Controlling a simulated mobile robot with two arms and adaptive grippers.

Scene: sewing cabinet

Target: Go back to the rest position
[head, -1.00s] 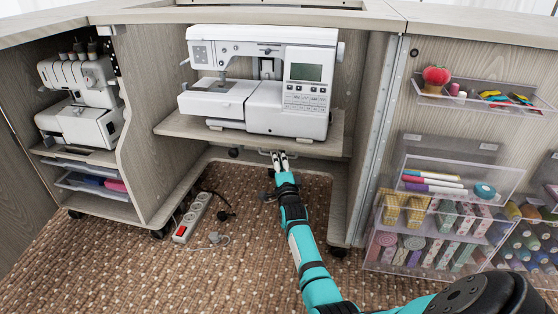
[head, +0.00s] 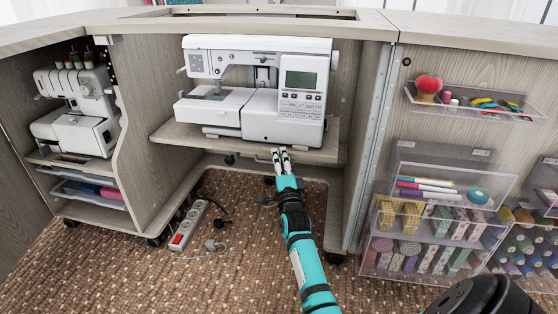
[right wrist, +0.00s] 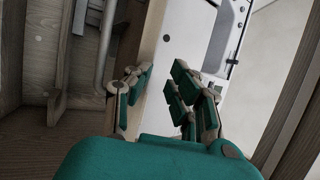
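My right gripper (head: 281,153) is in front of the front edge of the shelf (head: 190,139) that carries the white sewing machine (head: 262,80). In the right wrist view the two fingers of my right gripper (right wrist: 164,90) stand apart with nothing held between them. The pale shelf edge and part of the white machine (right wrist: 205,30) show beyond the fingers. A grey metal bar (right wrist: 105,45) lies to the left of the fingers, apart from them. My left gripper is not in the head view.
A serger (head: 78,110) stands in the left compartment above a tray (head: 92,190). A power strip (head: 188,225) lies on the carpet below. Clear acrylic boxes (head: 440,225) and a small shelf (head: 470,108) with sewing supplies hang on the right door.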

